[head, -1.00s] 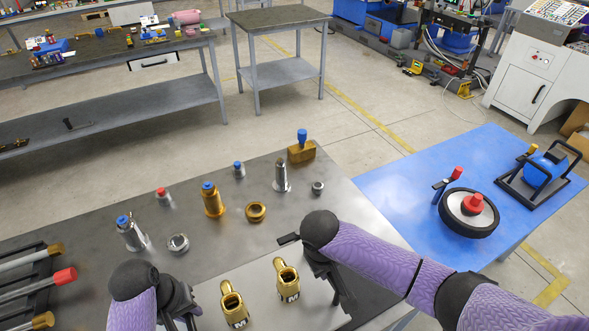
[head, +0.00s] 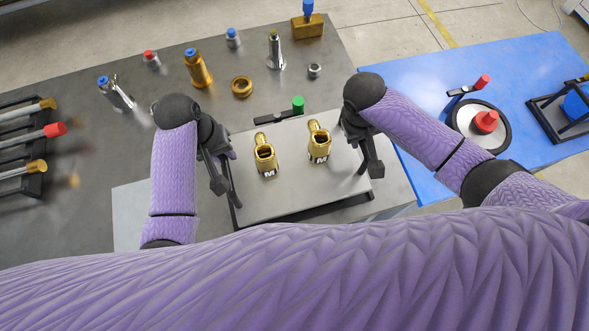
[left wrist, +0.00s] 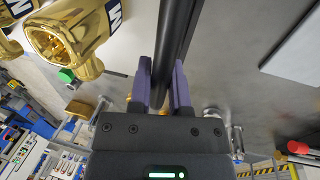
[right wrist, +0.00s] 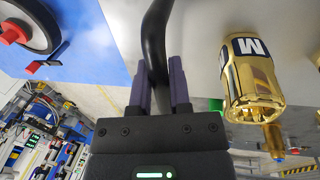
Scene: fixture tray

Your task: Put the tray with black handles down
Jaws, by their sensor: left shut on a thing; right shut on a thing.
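The tray (head: 290,191) is a flat light-grey plate with black handles. Two gold fittings marked M, one left (head: 265,157) and one right (head: 318,143), stand on it. My left gripper (head: 222,182) is shut on the left black handle, whose bar (left wrist: 174,45) runs between its fingers in the left wrist view. My right gripper (head: 367,160) is shut on the right handle, whose bent bar (right wrist: 155,40) shows in the right wrist view. The tray looks level, over a pale sheet (head: 135,217) on the dark table. I cannot tell whether its underside touches.
A green-knobbed black clamp (head: 298,105) lies just behind the tray. A gold ring (head: 241,87), a gold bottle-shaped part (head: 198,68) and silver parts stand further back. A rack of rods (head: 30,150) is at the left. A blue table (head: 420,85) adjoins at the right.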

